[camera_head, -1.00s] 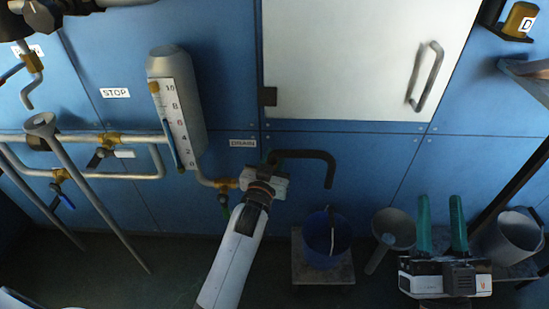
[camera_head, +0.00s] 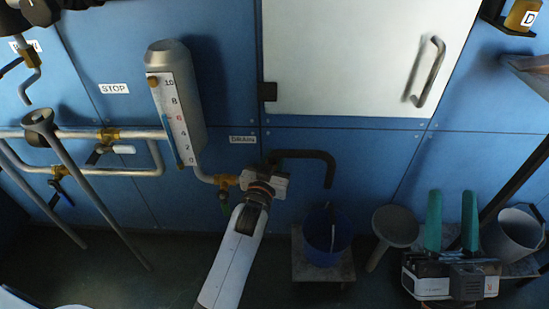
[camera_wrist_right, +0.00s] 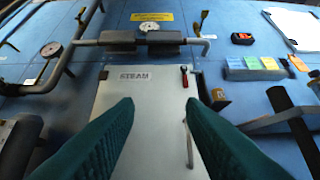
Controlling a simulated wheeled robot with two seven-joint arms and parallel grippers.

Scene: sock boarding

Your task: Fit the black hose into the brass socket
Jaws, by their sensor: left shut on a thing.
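The black hose (camera_head: 308,154) is a short dark tube bent downward at its right end, below the white cabinet door. My left gripper (camera_head: 266,180) is shut on its left end, in front of the blue wall. A brass fitting (camera_head: 226,181) on the pipe below the gauge, by the DRAIN label, is just left of this gripper. The gripper hides the hose's left end, so I cannot tell whether it touches the brass. My right gripper (camera_head: 452,222) is at the lower right, its green fingers apart and empty; they also show in the right wrist view (camera_wrist_right: 157,140).
A blue bucket (camera_head: 327,236) stands on a low stand (camera_head: 322,273) below the hose. A grey round-topped object (camera_head: 395,226) and a grey bucket (camera_head: 516,232) flank my right gripper. Pipes with valves (camera_head: 105,139) run along the wall at left.

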